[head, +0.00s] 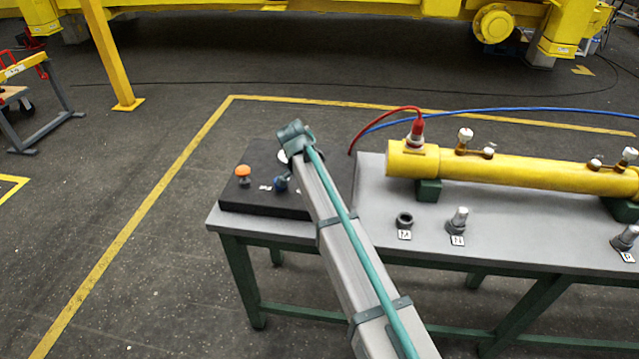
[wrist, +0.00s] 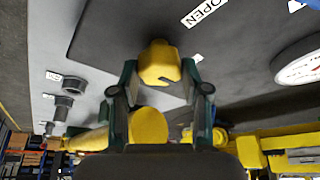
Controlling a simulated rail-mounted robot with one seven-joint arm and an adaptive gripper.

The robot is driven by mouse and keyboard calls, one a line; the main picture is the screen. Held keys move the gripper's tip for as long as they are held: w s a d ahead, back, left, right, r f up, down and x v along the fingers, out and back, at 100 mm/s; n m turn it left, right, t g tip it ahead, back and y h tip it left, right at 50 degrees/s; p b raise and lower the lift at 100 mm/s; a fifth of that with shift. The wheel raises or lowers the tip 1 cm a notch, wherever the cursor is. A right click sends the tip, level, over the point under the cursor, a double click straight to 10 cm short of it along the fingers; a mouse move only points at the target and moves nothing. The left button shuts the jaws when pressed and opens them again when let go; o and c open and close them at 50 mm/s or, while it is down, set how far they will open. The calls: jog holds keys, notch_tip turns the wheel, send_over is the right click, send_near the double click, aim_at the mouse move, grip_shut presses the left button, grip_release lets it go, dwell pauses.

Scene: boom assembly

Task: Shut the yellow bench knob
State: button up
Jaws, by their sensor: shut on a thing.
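The yellow bench knob (wrist: 159,63) shows in the wrist view, just above the middle, on the dark panel. My gripper (wrist: 160,76) has its two dark green fingers on either side of the knob and is shut on it. A white label reading OPEN (wrist: 205,12) lies on the panel above and right of the knob. A second label beside the right finger is partly hidden. In the head view my arm covers the knob and my gripper.
A yellow cylinder (head: 500,167) with red and blue hoses lies on the grey bench (head: 370,205). Labelled metal fittings (head: 404,220) stand in front.

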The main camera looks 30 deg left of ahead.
jog(key=o, duration=1.1)
jog(key=shift+o, duration=0.2)
jog(key=v, duration=1.2)
jog(key=shift+s, duration=0.1)
